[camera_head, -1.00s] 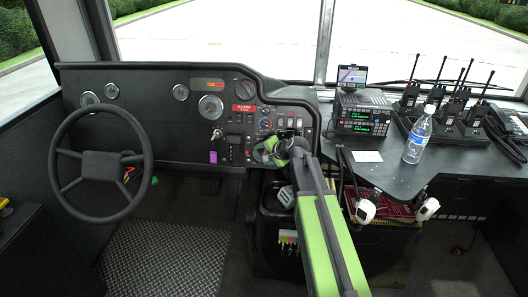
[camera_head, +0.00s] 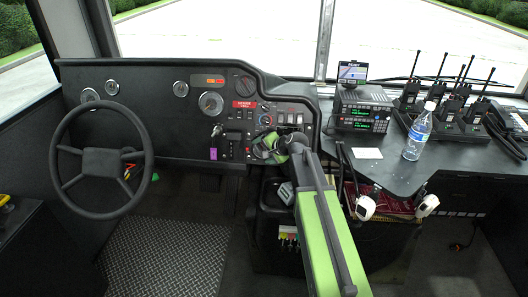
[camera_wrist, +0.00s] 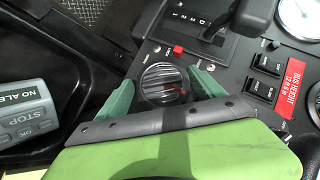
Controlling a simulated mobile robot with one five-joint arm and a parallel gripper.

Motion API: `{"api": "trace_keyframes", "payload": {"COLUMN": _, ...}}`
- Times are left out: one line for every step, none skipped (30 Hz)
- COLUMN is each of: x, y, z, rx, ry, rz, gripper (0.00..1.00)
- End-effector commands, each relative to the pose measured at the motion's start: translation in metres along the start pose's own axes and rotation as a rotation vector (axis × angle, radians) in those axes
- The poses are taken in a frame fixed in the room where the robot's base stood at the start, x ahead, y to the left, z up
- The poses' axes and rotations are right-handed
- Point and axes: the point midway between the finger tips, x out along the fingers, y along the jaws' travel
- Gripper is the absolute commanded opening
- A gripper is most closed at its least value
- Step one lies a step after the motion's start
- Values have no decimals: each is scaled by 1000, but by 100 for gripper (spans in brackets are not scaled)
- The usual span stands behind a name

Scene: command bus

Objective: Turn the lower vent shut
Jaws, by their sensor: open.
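The lower vent (camera_wrist: 163,84) is a round black slatted disc with a red mark, set in the dash panel, in the wrist view. My gripper (camera_wrist: 161,78) is open, with one green finger on either side of the vent. I cannot tell whether the fingers touch its rim. The lower edge of the vent is hidden behind my gripper. In the head view my gripper (camera_head: 263,147) is at the lower right of the dash and covers the lower vent. Another round black vent (camera_head: 246,87) sits higher on the dash.
A gear selector (camera_wrist: 229,20), a red square button (camera_wrist: 178,50) and rocker switches (camera_wrist: 268,65) are close to the vent. A grey handset (camera_wrist: 30,110) is at the left. The steering wheel (camera_head: 103,160) is left of my arm, and the side desk (camera_head: 385,165) with radios is at the right.

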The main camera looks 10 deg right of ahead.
Motion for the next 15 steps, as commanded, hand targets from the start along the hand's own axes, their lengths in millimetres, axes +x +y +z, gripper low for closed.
{"api": "trace_keyframes", "payload": {"x": -3, "y": -1, "z": 0, "rx": 0, "ry": 0, "rz": 0, "gripper": 78}}
{"api": "trace_keyframes", "payload": {"x": -6, "y": -1, "z": 0, "rx": 0, "ry": 1, "rz": 0, "gripper": 78}}
{"api": "trace_keyframes", "payload": {"x": -11, "y": -2, "z": 0, "rx": 0, "ry": 1, "rz": 0, "gripper": 78}}
{"api": "trace_keyframes", "payload": {"x": -17, "y": -3, "z": 0, "rx": 1, "ry": 1, "rz": 0, "gripper": 78}}
{"api": "trace_keyframes", "payload": {"x": -23, "y": -4, "z": 0, "rx": 1, "ry": 1, "rz": 0, "gripper": 78}}
{"api": "trace_keyframes", "payload": {"x": -34, "y": -4, "z": 0, "rx": 2, "ry": 1, "rz": 0, "gripper": 78}}
{"api": "trace_keyframes", "payload": {"x": -42, "y": -5, "z": 0, "rx": 3, "ry": 1, "rz": 0, "gripper": 78}}
{"api": "trace_keyframes", "payload": {"x": -52, "y": -5, "z": 0, "rx": 3, "ry": 2, "rz": 0, "gripper": 78}}
{"api": "trace_keyframes", "payload": {"x": -64, "y": -6, "z": 0, "rx": 2, "ry": 2, "rz": 0, "gripper": 78}}
{"api": "trace_keyframes", "payload": {"x": -73, "y": -6, "z": 0, "rx": 2, "ry": 2, "rz": 0, "gripper": 78}}
{"api": "trace_keyframes", "payload": {"x": -82, "y": -6, "z": 0, "rx": 2, "ry": 2, "rz": 0, "gripper": 78}}
{"api": "trace_keyframes", "payload": {"x": -93, "y": -6, "z": 0, "rx": 2, "ry": 2, "rz": 0, "gripper": 78}}
{"api": "trace_keyframes", "payload": {"x": -102, "y": -6, "z": 0, "rx": 2, "ry": 2, "rz": 0, "gripper": 78}}
{"api": "trace_keyframes", "payload": {"x": -110, "y": -6, "z": 0, "rx": 2, "ry": 1, "rz": 0, "gripper": 78}}
{"api": "trace_keyframes", "payload": {"x": -121, "y": -6, "z": 0, "rx": 3, "ry": 1, "rz": 0, "gripper": 78}}
